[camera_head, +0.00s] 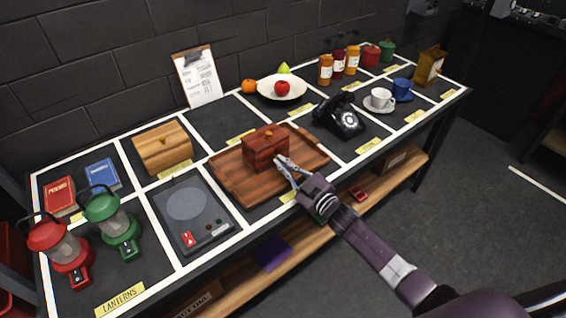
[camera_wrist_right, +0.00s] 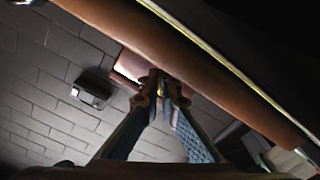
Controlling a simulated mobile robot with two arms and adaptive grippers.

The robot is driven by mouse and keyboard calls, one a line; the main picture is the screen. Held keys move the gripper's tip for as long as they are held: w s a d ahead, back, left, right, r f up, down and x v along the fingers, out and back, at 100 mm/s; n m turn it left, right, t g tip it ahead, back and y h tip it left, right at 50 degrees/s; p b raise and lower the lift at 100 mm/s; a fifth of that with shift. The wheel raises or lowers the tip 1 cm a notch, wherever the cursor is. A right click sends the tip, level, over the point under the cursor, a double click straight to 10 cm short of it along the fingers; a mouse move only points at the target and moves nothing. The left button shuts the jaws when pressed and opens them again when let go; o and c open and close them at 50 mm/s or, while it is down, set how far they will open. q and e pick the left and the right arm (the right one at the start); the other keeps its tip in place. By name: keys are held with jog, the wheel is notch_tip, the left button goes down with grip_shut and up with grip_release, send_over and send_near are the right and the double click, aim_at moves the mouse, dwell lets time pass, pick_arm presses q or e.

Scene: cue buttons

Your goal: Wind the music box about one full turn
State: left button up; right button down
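The music box (camera_head: 262,150) is a reddish-brown wooden box, upright on a brown wooden board (camera_head: 235,187) in the middle of the table. My right gripper (camera_head: 281,162) reaches its right front side from the lower right, with the fingertips at the box. In the right wrist view the fingers (camera_wrist_right: 162,88) close together, with a thin brass-coloured piece between the tips, which looks like the winding crank. The fingers hide most of it. Part of the reddish box (camera_wrist_right: 130,68) shows behind them. My left gripper is not in view.
A black telephone (camera_head: 340,116) stands to the right of the board. A wooden chest (camera_head: 163,148) and a grey panel with buttons (camera_head: 192,214) are to its left. Red and green lanterns (camera_head: 113,222) stand front left. A fruit bowl (camera_head: 281,88) is behind.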

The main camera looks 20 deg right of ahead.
dwell(0.4)
jog(key=c, duration=2.2)
grip_release()
jog(key=v, duration=1.2)
